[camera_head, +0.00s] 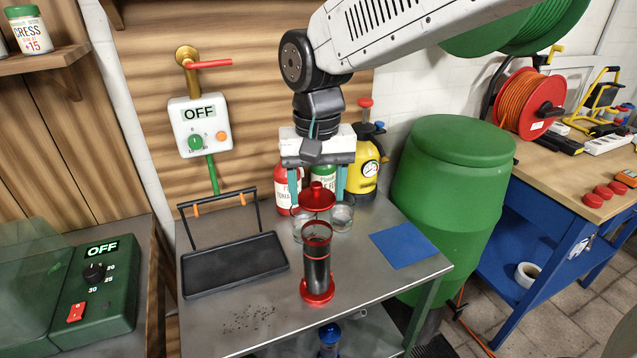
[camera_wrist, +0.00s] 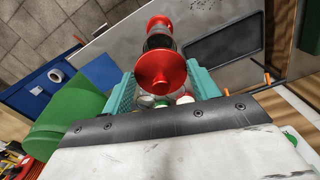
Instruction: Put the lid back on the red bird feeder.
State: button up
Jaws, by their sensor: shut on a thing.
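The red lid (camera_head: 317,199) is a domed disc with a knob, held between the teal fingers of my gripper (camera_head: 318,190). In the wrist view the lid (camera_wrist: 161,70) shows as a round red disc between the fingertips (camera_wrist: 161,85). The red bird feeder (camera_head: 318,262) stands upright on the metal table, a dark-filled clear tube with a red rim and red base. Its top is open. The lid is above the feeder's rim, with a visible gap in the head view. In the wrist view the feeder (camera_wrist: 160,32) is partly hidden behind the lid.
A black tray (camera_head: 236,264) with a handle frame stands left on the table (camera_head: 350,325). A blue mat (camera_head: 404,245) lies right. Glass jars (camera_head: 342,217), bottles and a yellow sprayer (camera_head: 365,172) stand behind the feeder. A green barrel (camera_head: 450,200) is beside the table. Dark seeds lie scattered front left.

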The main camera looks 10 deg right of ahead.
jog(key=shift+f, duration=2.9)
jog(key=shift+s, duration=0.15)
jog(key=shift+f, duration=0.15)
jog(key=o, duration=1.4)
jog(key=shift+c, duration=0.2)
jog(key=shift+r, duration=3.5)
